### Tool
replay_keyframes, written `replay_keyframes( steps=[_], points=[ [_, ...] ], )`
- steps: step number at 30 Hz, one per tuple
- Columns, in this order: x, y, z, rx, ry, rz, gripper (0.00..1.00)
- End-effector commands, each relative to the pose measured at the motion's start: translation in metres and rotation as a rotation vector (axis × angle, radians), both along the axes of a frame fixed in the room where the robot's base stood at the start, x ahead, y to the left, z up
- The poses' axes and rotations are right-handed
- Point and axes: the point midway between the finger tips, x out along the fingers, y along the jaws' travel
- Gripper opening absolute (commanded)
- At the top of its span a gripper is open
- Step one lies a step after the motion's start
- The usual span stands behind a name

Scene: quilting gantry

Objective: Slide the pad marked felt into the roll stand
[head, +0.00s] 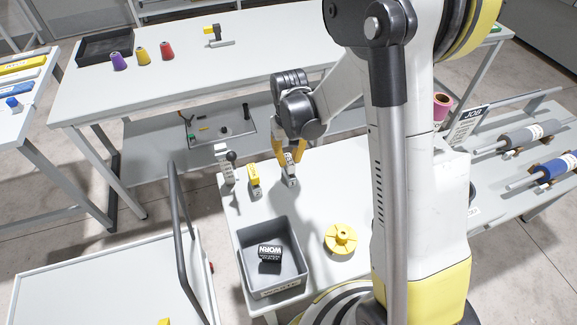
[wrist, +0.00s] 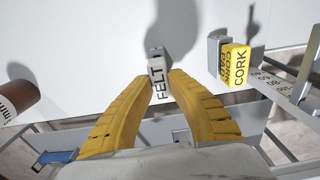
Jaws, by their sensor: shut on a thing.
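A pale grey pad marked FELT (head: 290,177) is between the yellow fingers of my gripper (head: 286,155), near the back edge of the white table. In the wrist view the felt pad (wrist: 158,70) shows its lettering between the fingertips (wrist: 160,92); my gripper is shut on it. Whether the pad touches the tabletop is unclear. A yellow pad marked CORK (head: 254,180) stands to its left, beside a grey upright piece, and also shows in the wrist view (wrist: 236,65). A stand with grey and blue rolls (head: 530,135) is at the far right, partly hidden by my arm.
A grey bin (head: 245,250) holds a black block marked WORN (head: 270,253). A yellow flanged disc (head: 341,239) lies right of it. A scaled post with a black knob (head: 226,168) stands at the table's left edge. A long bench (head: 120,95) with coloured cones is behind.

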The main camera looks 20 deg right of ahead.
Motion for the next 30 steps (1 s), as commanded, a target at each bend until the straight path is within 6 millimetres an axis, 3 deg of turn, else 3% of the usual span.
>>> replay_keyframes(
  steps=[30],
  points=[
    [0.000, 0.000, 0.041, 0.000, 0.000, 0.000, 0.00]
  ],
)
